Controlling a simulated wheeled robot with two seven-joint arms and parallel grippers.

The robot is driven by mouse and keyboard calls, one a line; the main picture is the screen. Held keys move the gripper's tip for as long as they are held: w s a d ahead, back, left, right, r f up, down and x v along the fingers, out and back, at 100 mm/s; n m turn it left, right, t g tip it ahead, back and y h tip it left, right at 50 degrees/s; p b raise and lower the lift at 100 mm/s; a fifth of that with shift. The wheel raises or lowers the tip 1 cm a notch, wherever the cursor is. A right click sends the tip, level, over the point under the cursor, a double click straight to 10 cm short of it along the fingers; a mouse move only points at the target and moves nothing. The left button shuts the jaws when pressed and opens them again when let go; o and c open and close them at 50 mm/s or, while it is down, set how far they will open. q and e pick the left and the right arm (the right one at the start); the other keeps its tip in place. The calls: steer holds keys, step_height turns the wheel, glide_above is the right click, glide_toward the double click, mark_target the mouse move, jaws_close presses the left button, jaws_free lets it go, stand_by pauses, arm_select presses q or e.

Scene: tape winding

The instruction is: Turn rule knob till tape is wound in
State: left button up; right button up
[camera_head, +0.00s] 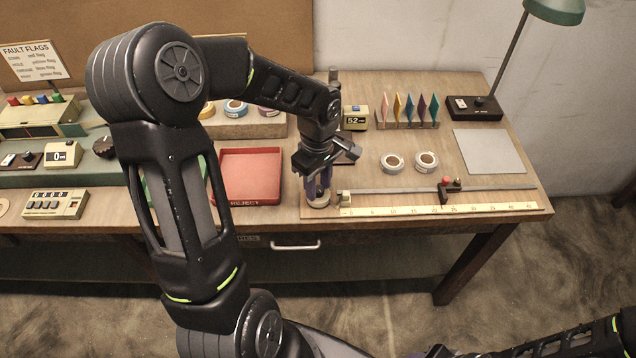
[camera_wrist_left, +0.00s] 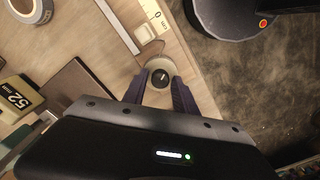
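The round pale knob (camera_head: 318,201) with a dark centre sits at the left end of the ruled tape scale near the bench's front edge; the left wrist view shows the knob (camera_wrist_left: 160,66) from above. My left gripper (camera_head: 318,190) points down over it, its two purple fingers apart, one on each side of the knob. I cannot tell whether they touch its rim. The pale numbered tape (camera_head: 440,210) lies stretched to the right from the knob. My right arm shows at the lower right; its gripper is mostly cut off by the bottom edge.
A red reject tray (camera_head: 250,176) stands left of the knob. Two tape rolls (camera_head: 392,163), a yellow counter reading 52 (camera_head: 356,117) and a grey plate (camera_head: 489,152) lie behind.

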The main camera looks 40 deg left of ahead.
arm_select(q)
jaws_close()
steer(key=shift+m, duration=0.5)
